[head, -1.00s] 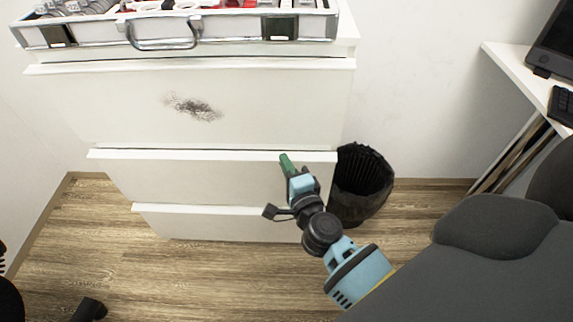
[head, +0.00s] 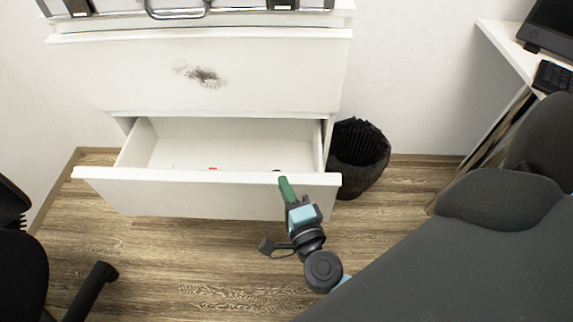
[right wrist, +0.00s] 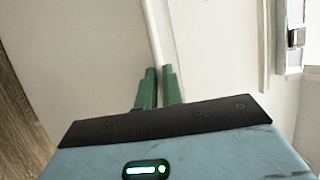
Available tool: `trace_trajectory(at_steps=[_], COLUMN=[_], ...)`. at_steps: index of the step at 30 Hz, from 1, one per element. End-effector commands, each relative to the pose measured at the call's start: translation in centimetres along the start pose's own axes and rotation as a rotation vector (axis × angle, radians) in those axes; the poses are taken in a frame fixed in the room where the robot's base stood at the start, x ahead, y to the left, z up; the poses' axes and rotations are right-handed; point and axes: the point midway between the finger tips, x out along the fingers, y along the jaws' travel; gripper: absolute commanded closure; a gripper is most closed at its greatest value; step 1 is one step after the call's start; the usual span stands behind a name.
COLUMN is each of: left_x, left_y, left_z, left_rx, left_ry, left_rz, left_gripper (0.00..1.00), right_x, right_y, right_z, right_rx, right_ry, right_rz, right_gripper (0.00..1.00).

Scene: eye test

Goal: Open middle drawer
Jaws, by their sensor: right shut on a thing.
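The middle drawer (head: 200,195) of the white cabinet stands pulled out, and its inside shows from above. A small red thing and a small dark thing lie at its floor. My right gripper (head: 285,183) is at the top edge of the drawer front, near its right end. In the right wrist view its green fingers (right wrist: 159,75) are shut on the thin white edge of the drawer front (right wrist: 152,35). The upper drawer (head: 250,75), with a dark smudge on it, is shut. The lower drawer is hidden behind the open one. My left gripper is not in view.
A metal-edged case (head: 240,8) sits on the cabinet top. A black waste bin (head: 357,160) stands right of the cabinet. Dark grey chairs are at the right (head: 500,215) and left (head: 18,250). A white desk (head: 510,50) is at the right.

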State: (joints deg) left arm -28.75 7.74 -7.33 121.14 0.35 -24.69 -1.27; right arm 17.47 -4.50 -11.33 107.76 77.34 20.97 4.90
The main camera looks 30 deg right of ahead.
Motion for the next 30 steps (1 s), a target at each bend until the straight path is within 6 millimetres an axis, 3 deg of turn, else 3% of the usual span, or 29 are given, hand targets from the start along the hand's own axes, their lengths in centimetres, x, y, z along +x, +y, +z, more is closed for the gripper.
trace_trajectory(at_steps=[18,19,23,30], left_x=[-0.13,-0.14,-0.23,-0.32], left_y=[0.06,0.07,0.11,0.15], left_z=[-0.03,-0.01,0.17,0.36], left_rx=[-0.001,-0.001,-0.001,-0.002], left_ry=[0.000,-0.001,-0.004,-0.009], left_rz=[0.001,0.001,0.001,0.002], left_gripper=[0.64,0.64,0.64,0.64], right_x=[-0.82,-0.82,-0.81,-0.81], right_y=[-0.05,-0.06,-0.05,-0.04], right_z=[0.38,0.38,0.37,0.35], right_rx=[-0.001,-0.001,-0.001,-0.001], right_ry=[-0.001,-0.001,-0.001,0.000], right_rz=[-0.001,-0.001,-0.001,-0.001], right_gripper=[1.00,0.89,0.72,0.70])
